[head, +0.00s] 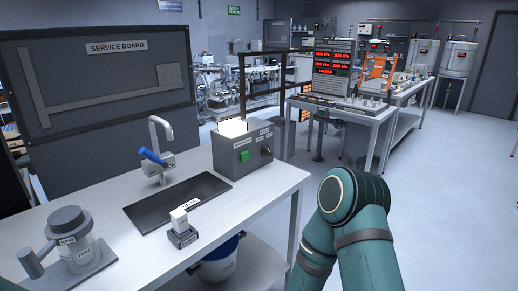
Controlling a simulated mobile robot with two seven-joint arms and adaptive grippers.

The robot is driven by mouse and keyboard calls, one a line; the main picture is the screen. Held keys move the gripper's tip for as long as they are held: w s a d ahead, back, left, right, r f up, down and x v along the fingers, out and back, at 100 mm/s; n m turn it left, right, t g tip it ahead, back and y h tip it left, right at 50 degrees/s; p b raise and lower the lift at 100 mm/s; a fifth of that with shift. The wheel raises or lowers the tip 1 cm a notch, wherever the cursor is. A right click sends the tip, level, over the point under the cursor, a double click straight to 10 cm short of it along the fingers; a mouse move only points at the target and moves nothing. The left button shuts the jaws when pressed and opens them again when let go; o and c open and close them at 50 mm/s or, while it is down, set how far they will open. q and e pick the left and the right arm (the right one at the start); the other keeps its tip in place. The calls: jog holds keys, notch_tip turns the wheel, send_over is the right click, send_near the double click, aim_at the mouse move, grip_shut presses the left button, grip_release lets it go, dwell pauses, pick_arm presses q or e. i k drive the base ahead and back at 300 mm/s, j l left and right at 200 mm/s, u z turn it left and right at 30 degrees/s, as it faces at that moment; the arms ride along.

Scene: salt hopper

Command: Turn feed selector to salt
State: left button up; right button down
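No part can be surely read as the feed selector, as most labels are too small. A grey box (242,148) with a bright lit top stands at the back right of the white bench. A clear-and-grey vessel (77,245) with a side handle stands at the front left. Neither gripper shows; only my teal arm links are in view at lower right.
The white bench (130,236) has a dark rectangular tray (178,200) and a small white block in a dark holder (182,232). A service board (105,80) rises behind. Floor at right is open.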

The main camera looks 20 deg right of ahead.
aim_at(265, 151)
jog(key=i+l+u, duration=0.15)
jog(key=l, duration=0.5)
jog(key=i+l+u, duration=0.1)
jog(key=l, duration=0.55)
jog(key=l+u, duration=0.15)
jog(key=l, duration=0.5)
jog(key=i+l, duration=0.1)
jog(key=l, duration=0.55)
jog(key=i+l, duration=0.1)
jog(key=l, duration=0.55)
jog(key=i+l, duration=0.1)
jog(key=l, duration=0.6)
jog(key=u, duration=0.05)
